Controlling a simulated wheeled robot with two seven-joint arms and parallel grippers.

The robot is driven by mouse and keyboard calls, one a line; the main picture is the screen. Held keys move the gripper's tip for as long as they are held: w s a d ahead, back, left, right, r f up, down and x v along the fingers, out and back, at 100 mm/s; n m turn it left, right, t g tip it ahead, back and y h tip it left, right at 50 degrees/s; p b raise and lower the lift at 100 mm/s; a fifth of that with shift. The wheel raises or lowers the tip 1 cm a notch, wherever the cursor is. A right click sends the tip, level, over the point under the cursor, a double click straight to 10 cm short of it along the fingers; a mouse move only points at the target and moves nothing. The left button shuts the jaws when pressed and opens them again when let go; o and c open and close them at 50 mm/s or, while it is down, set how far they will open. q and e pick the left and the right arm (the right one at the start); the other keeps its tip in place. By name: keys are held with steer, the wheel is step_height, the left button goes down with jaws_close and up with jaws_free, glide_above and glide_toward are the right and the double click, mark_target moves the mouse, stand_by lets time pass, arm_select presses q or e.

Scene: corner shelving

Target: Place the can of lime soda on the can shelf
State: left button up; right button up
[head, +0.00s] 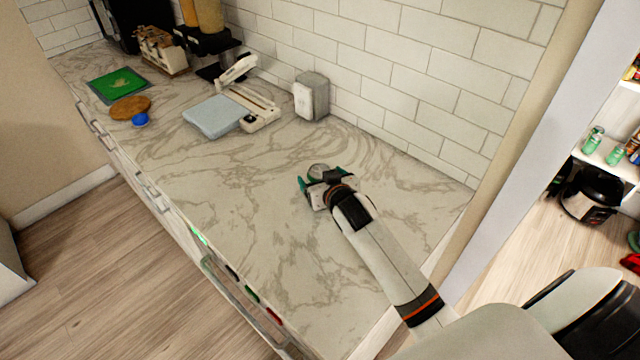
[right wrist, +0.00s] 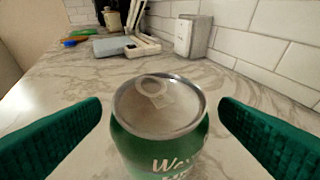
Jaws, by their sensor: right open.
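The green lime soda can (right wrist: 160,130) stands upright on the marble counter, its silver top facing up in the right wrist view. In the head view only its top (head: 318,170) shows, the rest hidden behind my right gripper. My right gripper (head: 321,181) is open, with its green fingers on either side of the can and gaps between them and it. The right gripper's fingers also show in the right wrist view (right wrist: 160,128). A shelf with green cans (head: 605,152) is visible through the opening at the right. My left gripper is not in view.
The marble counter (head: 255,200) is clear around the can. A white box (head: 311,97), a blue-grey pad (head: 213,115) and a white device (head: 255,105) stand farther back. The tiled wall borders the counter. A black cooker (head: 588,195) stands below the shelf.

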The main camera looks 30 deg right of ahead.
steer(key=shift+x, duration=0.85)
steer(key=c, duration=0.7)
steer(key=shift+r, duration=0.1)
steer(key=c, duration=0.7)
step_height(320, 180, up, 10)
steer(key=shift+f+b, duration=0.1)
steer(key=shift+b, duration=0.65)
steer(key=shift+c, duration=0.2)
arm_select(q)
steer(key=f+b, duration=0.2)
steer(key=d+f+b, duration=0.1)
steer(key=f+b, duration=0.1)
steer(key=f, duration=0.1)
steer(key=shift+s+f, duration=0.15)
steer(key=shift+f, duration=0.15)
arm_select(e)
steer(key=s+a+f+n+y, duration=0.1)
steer(key=s+a+f, duration=0.2)
steer(key=s+a, duration=0.7)
steer(key=s, duration=0.4)
steer(key=shift+s+a+f+n+y, duration=0.15)
steer(key=shift+n+y, duration=0.15)
steer(key=shift+y, duration=0.1)
